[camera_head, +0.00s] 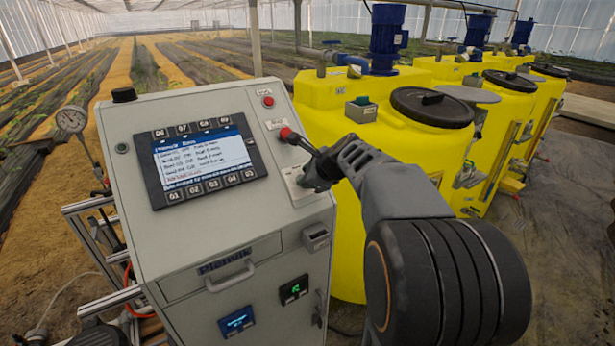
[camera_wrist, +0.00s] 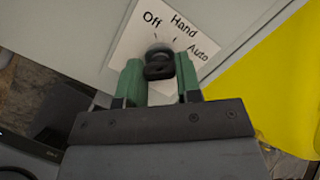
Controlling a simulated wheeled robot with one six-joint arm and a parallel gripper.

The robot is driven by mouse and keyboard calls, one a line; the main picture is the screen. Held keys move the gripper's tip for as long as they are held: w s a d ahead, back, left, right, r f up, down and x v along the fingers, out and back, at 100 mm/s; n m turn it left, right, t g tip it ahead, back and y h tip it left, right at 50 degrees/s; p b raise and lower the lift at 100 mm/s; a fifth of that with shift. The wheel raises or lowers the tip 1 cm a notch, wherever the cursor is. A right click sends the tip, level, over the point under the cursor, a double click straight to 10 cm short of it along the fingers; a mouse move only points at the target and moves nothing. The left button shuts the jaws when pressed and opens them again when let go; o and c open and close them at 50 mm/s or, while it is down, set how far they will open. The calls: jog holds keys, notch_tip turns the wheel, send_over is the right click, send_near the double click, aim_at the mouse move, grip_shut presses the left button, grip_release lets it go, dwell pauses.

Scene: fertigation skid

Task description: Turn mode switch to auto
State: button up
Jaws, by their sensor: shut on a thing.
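The mode switch (camera_wrist: 160,64) is a dark knob on a white label plate (camera_wrist: 128,50) in the wrist view. The plate reads Off at left, Hand at the top and Auto at right. My gripper (camera_wrist: 160,80) has its two green fingers on either side of the knob, shut on it. Which mark the knob points to is unclear, since the fingers and the viewing angle hide its pointer. In the head view my gripper (camera_head: 312,180) is at the right side of the grey control cabinet's sloped face and hides the knob.
The grey cabinet (camera_head: 220,265) carries a display screen (camera_head: 205,160), a red button (camera_head: 268,101) and a red-tipped part (camera_head: 286,133) just above my gripper. Yellow tanks (camera_head: 335,110) with blue motors stand close behind and right. A pressure gauge (camera_head: 72,120) is at left.

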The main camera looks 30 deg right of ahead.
jog(key=o, duration=0.9)
jog(key=b+v, duration=0.1)
jog(key=v, duration=1.2)
jog(key=shift+s+r+b, duration=0.25)
jog(key=shift+s+b, duration=0.05)
jog(key=shift+b, duration=0.1)
